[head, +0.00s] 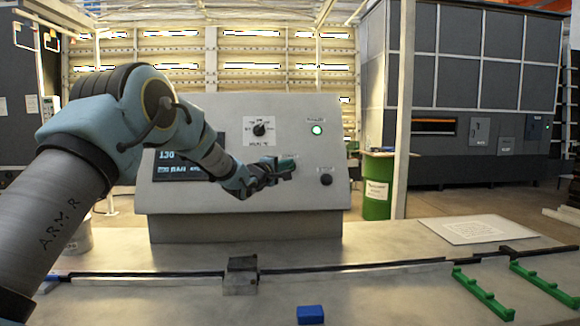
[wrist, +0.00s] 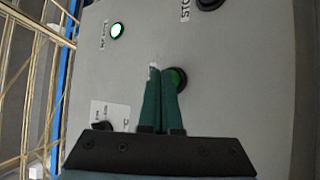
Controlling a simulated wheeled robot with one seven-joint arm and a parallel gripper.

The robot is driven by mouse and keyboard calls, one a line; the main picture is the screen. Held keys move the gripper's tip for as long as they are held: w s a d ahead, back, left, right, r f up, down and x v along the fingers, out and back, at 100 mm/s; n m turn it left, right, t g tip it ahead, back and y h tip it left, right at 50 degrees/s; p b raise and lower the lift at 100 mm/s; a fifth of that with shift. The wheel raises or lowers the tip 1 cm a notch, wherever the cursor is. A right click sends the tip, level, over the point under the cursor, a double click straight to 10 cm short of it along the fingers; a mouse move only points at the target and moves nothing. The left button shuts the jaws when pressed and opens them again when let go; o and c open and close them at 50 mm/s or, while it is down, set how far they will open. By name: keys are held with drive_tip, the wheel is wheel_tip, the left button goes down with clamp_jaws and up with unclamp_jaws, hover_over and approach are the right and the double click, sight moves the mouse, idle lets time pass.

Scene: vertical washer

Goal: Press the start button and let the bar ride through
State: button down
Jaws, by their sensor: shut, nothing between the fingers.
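The control panel (head: 290,112) stands behind the table. My gripper (head: 288,164) is shut and empty at the panel's face, its green fingers together. A long thin dark bar or rail (head: 350,267) runs across the table through a grey block (head: 241,275); I cannot tell bar from rail.
A lit green lamp (head: 317,130), a dial (head: 259,129) and a black button (head: 325,179) are on the panel. A blue block (head: 310,314) lies in front. Green toothed racks (head: 484,293) and a white sheet (head: 478,229) are at right.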

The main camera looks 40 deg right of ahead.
drive_tip(key=shift+w+d+f, duration=0.25)
drive_tip(key=shift+w+d, duration=0.05)
drive_tip(key=shift+w, duration=0.05)
idle(0.8)
idle(0.4)
drive_tip(key=shift+s+a+r, duration=0.4)
drive_tip(key=shift+s+a, duration=0.15)
drive_tip(key=shift+s, duration=0.1)
